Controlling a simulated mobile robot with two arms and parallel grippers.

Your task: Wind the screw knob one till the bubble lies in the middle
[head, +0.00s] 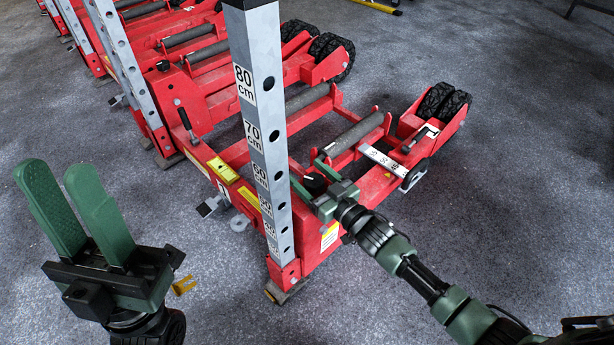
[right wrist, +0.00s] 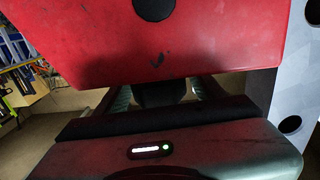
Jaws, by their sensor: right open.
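A black screw knob (head: 315,184) sits on the red frame of the nearest trolley jack (head: 345,222), just behind the grey upright post. My right gripper (head: 309,177) is there with its green fingers apart, one on either side of the knob; I cannot tell whether they touch it. In the right wrist view a dark shape, probably the knob (right wrist: 160,94), shows between the fingers under a red plate. A yellow piece (head: 222,170) on the frame may be the level; no bubble can be made out. My left gripper (head: 57,175) is open and empty at lower left.
The grey post with height marks (head: 262,130) stands close to the left of my right gripper. Several similar red jacks (head: 190,85) stand in a row behind. Black wheels (head: 440,105) are at the right. The grey carpet (head: 520,170) is clear at right.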

